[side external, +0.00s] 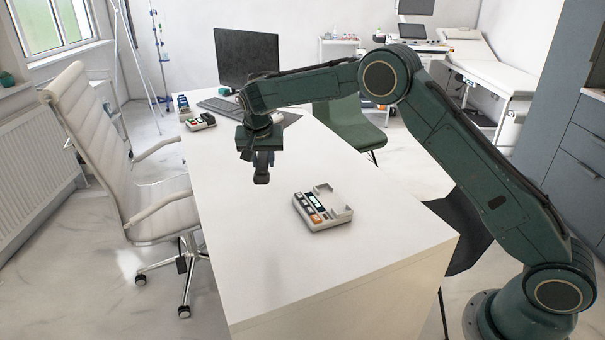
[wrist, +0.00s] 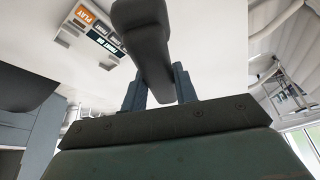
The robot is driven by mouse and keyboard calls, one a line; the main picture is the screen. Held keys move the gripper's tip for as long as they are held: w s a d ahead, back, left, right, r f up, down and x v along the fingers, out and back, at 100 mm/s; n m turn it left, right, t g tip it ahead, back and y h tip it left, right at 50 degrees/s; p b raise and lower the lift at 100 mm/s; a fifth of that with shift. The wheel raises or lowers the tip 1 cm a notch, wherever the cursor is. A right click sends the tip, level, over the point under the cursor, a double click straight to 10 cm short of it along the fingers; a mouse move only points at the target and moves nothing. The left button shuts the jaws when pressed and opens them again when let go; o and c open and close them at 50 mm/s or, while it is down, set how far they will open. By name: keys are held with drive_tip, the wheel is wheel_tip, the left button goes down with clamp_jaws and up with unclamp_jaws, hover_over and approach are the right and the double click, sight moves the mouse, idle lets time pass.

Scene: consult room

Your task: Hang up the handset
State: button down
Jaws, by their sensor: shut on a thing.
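The phone base (side external: 322,209) is a cream unit with dark and orange keys and a raised cradle. It lies on the white desk (side external: 262,262), and its cradle is empty. My gripper (side external: 263,165) is shut on the dark handset (side external: 262,178) and holds it above the desk, to the left of the base and farther back. In the wrist view the handset (wrist: 146,45) sits between the two fingers (wrist: 155,88) and hides part of the scene. The base (wrist: 95,38) shows behind it at the upper left, with an orange key and labels.
A second small device (side external: 200,121) with coloured keys stands at the desk's far left, near a keyboard (side external: 218,106) and a monitor (side external: 247,56). A white chair (side external: 120,160) is at the left and a green chair (side external: 350,122) behind the desk. The desk's front is clear.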

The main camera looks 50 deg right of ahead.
drive_tip(key=s+d+f+n, duration=0.1)
drive_tip(key=s+d+f, duration=0.1)
drive_tip(key=d, duration=0.4)
drive_tip(key=s+d+f+n+y, duration=0.1)
drive_tip(key=s+d+f+n, duration=0.1)
drive_tip(key=d, duration=0.5)
drive_tip(key=s+d+f+n, duration=0.1)
drive_tip(key=s+d+f, duration=0.3)
drive_tip(key=d+f, duration=0.2)
drive_tip(key=shift+s+d+t, duration=0.2)
drive_tip(key=shift+d+t, duration=0.15)
drive_tip(key=shift+t, duration=0.05)
drive_tip(key=shift+f, duration=0.15)
drive_tip(key=shift+f, duration=1.85)
drive_tip(key=shift+f, duration=1.1)
idle(1.1)
drive_tip(key=c, duration=0.8)
unclamp_jaws()
drive_tip(key=shift+y, duration=0.3)
drive_tip(key=shift+o, duration=0.2)
